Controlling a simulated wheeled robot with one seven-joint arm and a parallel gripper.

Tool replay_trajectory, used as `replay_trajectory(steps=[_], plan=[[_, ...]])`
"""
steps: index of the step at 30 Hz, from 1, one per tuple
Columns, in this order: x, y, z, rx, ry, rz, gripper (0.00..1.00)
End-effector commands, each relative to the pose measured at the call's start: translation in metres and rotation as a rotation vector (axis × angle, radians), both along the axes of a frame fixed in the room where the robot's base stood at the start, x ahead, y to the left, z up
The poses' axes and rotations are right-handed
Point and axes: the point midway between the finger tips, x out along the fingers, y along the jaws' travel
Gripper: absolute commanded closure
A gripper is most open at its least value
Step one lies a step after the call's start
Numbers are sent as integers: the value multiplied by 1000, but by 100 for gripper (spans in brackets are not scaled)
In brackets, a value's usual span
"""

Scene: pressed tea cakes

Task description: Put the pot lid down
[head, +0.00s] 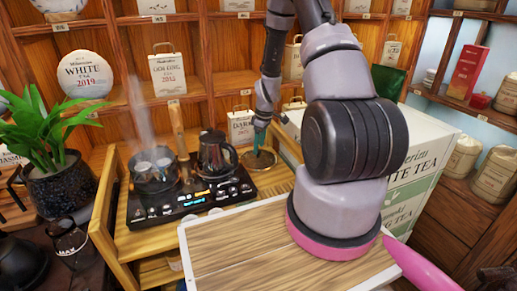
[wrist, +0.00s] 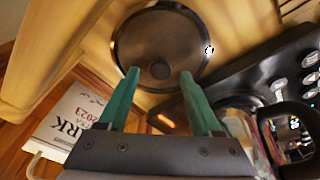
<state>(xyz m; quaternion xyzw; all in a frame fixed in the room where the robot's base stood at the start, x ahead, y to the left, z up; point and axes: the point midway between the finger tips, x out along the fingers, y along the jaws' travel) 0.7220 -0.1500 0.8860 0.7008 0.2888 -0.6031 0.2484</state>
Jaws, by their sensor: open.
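The pot lid (head: 262,160), a round disc with a darker rim, lies on the wooden counter to the right of the kettle. In the wrist view the lid (wrist: 137,40) shows as a brownish disc with a small dark spot near its middle. My gripper (head: 261,127) has teal fingers and is above the lid in the head view. The steaming pot (head: 153,180) stands uncovered on the left of the cooktop, with round items inside.
A dark kettle (head: 213,155) stands on the black cooktop (head: 190,205), close left of the lid. A DARK tea package (head: 240,127) stands behind the lid. A wooden-topped surface (head: 240,250) is in front. A potted plant (head: 55,165) stands at left.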

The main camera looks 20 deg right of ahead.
Motion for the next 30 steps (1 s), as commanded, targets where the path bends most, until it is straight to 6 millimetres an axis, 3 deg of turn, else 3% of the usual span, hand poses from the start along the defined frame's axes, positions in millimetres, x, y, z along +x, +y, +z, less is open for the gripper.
replay_trajectory(steps=[6, 12, 23, 26, 30], plan=[[-5, -6, 49, -2, -5, -1, 34], [-8, -9, 85, -2, -5, -1, 34], [-11, -10, 110, -1, -7, -11, 34], [-13, -5, 135, -1, -27, -57, 34], [-24, 10, 202, 13, -82, -194, 34]])
